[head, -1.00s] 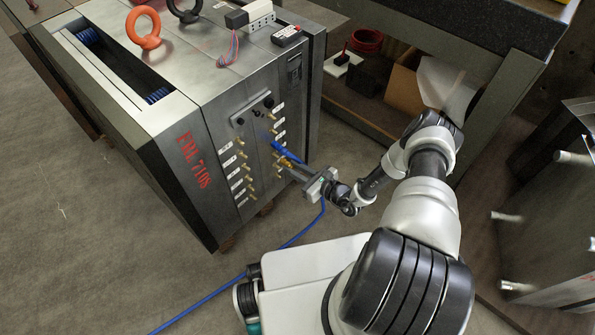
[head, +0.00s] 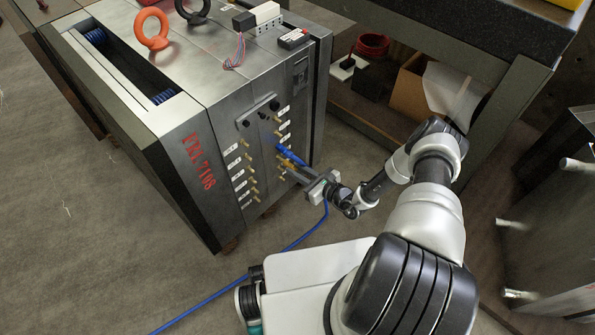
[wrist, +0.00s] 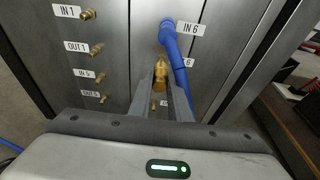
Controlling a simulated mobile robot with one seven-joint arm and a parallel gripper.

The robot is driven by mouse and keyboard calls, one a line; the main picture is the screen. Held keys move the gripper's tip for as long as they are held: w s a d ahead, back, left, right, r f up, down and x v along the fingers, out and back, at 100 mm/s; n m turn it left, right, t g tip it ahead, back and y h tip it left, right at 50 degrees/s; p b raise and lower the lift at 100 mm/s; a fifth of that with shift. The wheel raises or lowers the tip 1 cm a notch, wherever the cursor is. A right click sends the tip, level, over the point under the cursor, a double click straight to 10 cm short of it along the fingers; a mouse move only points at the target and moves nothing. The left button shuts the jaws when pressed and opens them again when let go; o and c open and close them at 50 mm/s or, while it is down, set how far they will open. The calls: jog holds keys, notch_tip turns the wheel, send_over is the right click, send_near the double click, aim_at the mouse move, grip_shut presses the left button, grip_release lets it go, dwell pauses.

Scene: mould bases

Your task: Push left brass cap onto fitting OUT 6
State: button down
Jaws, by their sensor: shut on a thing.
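In the wrist view my gripper (wrist: 161,88) is shut on a brass cap (wrist: 160,72), held between the fingertips and pointing at the mould face. The cap is in front of the spot beside a partly covered label (wrist: 188,62) that shows only a "6". The fitting behind it is hidden, so I cannot tell whether the cap is touching it or seated. In the head view my gripper (head: 291,167) reaches the right column of fittings, just below the blue hose end.
A blue hose (wrist: 176,62) is on IN 6, directly above the cap, and runs down close along the right finger. Brass fittings, including OUT 1 (wrist: 96,50), stand to the left. The steel mould base (head: 225,130) has a workbench (head: 440,45) to its right.

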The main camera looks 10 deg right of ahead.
jog(key=shift+w+a, duration=0.1)
dwell(0.3)
jog(key=shift+w+a, duration=0.2)
jog(key=shift+w, duration=0.1)
jog(key=shift+w+a, duration=0.65)
jog(key=shift+w, duration=0.2)
dwell(0.9)
jog(key=c, duration=1.2)
grip_release()
jog(key=shift+o, duration=0.2)
jog(key=shift+s+d+r, duration=0.1)
jog(key=shift+p+v, duration=1.5)
jog(key=shift+v, duration=1.85)
